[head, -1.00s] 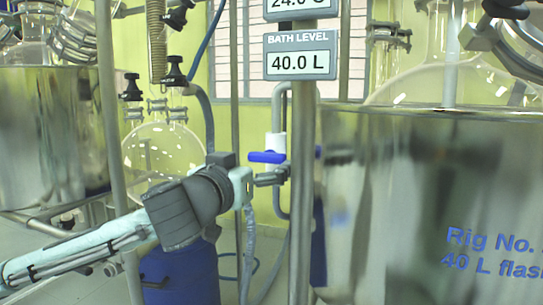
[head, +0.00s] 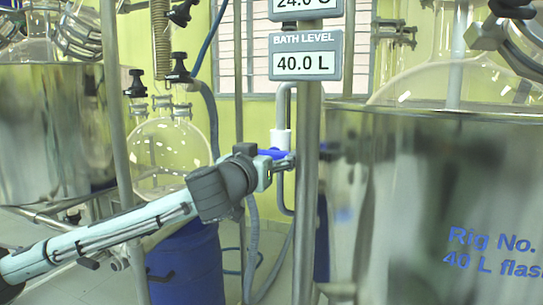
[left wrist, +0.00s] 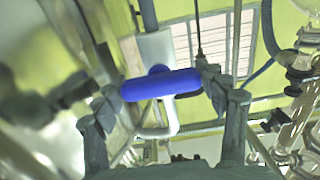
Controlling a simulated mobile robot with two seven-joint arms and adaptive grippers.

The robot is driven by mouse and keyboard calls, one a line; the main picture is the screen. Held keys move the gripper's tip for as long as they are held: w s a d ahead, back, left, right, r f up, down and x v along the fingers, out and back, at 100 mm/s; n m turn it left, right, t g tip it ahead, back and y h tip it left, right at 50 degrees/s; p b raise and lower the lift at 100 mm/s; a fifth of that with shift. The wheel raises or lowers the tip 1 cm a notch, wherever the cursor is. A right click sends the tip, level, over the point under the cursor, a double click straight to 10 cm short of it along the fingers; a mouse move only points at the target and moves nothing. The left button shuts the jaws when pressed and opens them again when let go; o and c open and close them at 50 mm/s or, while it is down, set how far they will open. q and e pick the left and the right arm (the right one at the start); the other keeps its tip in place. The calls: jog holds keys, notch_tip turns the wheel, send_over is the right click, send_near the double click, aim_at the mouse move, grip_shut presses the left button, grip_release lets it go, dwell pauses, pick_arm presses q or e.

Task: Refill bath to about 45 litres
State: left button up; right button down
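The bath-level display (head: 305,56) on the steel post reads 40.0 L. The bath (head: 430,190) is a shiny steel vessel at the right of the head view. A blue valve handle (head: 272,153) sits on a white valve body (head: 281,139) left of the post; the handle also lies crosswise in the left wrist view (left wrist: 160,85). My left gripper (head: 283,162) is at the handle and partly covers it. In the left wrist view its fingers are spread wide, one near each end of the handle; contact cannot be told. My right gripper is out of view.
The steel post (head: 307,200) stands close beside my left gripper, with the bath just right of it. A round glass flask (head: 170,155) and a blue drum (head: 185,265) stand behind my left arm. A second steel vessel (head: 50,130) is at the left.

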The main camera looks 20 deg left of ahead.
pick_arm(q)
jog(key=c, duration=0.4)
